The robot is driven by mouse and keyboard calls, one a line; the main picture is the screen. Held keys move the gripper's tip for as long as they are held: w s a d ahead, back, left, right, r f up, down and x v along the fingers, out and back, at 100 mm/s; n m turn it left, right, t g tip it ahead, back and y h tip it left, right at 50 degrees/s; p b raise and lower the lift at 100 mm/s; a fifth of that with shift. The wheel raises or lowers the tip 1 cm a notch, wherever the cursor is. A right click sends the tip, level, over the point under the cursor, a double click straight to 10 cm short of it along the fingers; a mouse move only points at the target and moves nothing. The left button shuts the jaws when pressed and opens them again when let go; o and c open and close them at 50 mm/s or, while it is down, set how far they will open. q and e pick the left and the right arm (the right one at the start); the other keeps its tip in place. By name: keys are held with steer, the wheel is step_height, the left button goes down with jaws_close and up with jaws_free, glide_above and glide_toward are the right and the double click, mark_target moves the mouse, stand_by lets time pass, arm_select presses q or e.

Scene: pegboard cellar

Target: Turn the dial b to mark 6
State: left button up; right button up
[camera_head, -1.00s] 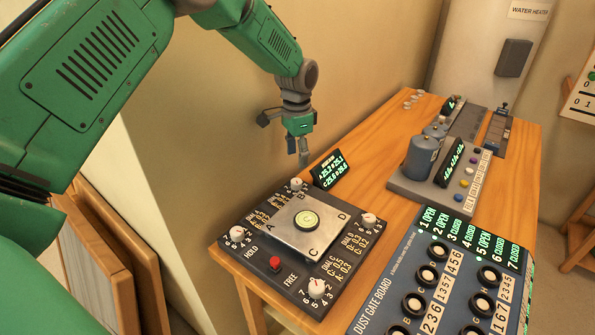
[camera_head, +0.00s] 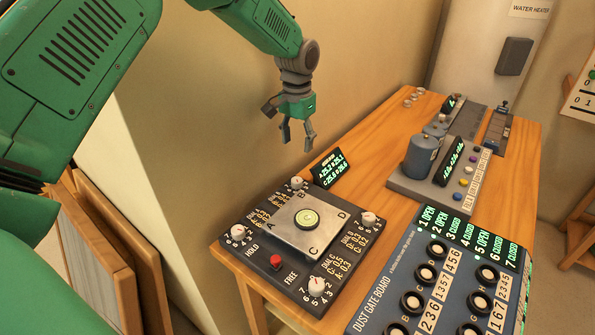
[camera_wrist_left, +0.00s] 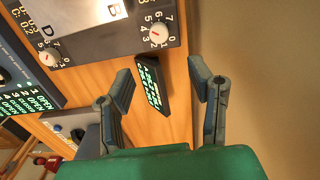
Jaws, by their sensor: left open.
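Dial b is the white knob (camera_head: 297,183) at the far corner of the black box (camera_head: 262,262), beside the letter B on the metal plate (camera_head: 308,225). In the left wrist view the same knob (camera_wrist_left: 158,33) has a red pointer line and numbers around it; I cannot read its setting surely. My left gripper (camera_head: 298,142) is open and empty, pointing down above and behind dial b, apart from it. Its two fingers (camera_wrist_left: 160,80) also show in the left wrist view, with dial b beyond them.
A small display (camera_head: 330,167) stands just behind the box, close to dial b. The dust gate board (camera_head: 440,285) lies to the right. A wall rises behind the left gripper.

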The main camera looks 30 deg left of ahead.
mark_target(297, 179)
arm_select(q)
step_height(297, 179, down, 13)
steer(key=n+p, duration=0.1)
steer(key=n, duration=0.3)
steer(key=n+p, duration=0.1)
steer(key=n, duration=0.4)
steer(key=shift+s+r, duration=0.15)
steer(key=shift+r, duration=0.05)
jaws_close()
